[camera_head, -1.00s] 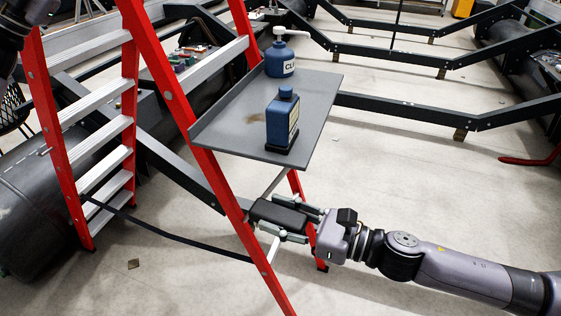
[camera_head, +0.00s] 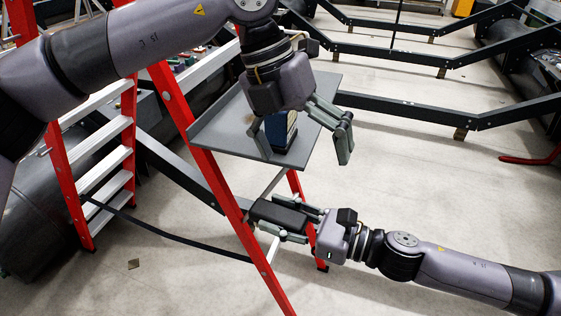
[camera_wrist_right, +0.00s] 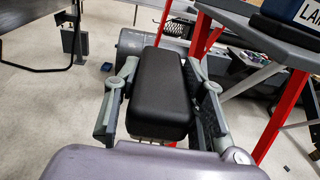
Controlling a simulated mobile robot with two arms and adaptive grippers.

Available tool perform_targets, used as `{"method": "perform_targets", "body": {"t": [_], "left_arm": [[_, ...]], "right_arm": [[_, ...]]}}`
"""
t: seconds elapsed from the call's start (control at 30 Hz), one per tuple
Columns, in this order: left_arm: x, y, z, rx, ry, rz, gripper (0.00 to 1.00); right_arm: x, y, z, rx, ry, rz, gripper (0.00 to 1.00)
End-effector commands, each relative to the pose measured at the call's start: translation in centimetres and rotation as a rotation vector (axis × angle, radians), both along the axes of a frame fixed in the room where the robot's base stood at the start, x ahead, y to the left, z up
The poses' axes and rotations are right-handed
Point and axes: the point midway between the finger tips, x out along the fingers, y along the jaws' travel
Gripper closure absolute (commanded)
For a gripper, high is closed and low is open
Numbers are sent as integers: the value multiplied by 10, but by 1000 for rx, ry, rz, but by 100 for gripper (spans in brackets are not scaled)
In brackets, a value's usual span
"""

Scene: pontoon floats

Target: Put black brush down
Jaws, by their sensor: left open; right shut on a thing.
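The black brush (camera_head: 277,215) is a dark, rounded block. My right gripper (camera_head: 268,222) is shut on it, in front of the red ladder's leg and below the grey shelf (camera_head: 225,128) in the head view. The right wrist view shows the brush (camera_wrist_right: 160,85) between both fingers of the right gripper (camera_wrist_right: 158,95), with its bristles hardly visible. My left gripper (camera_head: 305,145) is open over the shelf, its fingers pointing down, one on either side of the blue bottle (camera_head: 281,131). I cannot tell whether they touch it.
The red ladder (camera_head: 180,105) carries the shelf.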

Motion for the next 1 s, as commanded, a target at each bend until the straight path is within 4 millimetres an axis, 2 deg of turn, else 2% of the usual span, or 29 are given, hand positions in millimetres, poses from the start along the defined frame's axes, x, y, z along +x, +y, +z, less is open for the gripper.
{"method": "perform_targets", "body": {"t": [0.1, 0.3, 0.47, 0.8, 1.0], "left_arm": [[2, 16, -19, 200, -83, -13, 0], [7, 33, -33, 343, -142, -11, 0], [7, 34, -50, 352, -142, -12, 0], [7, 35, -114, 348, -140, -11, 0], [7, 35, -140, 345, -141, -11, 0]], "right_arm": [[0, 0, 0, 1, 0, 0, 91], [0, 0, 0, 1, 0, 0, 91], [0, 0, 0, 1, 0, 0, 91], [0, 0, 0, 1, 0, 0, 91], [0, 0, 0, 1, 0, 0, 91]]}}
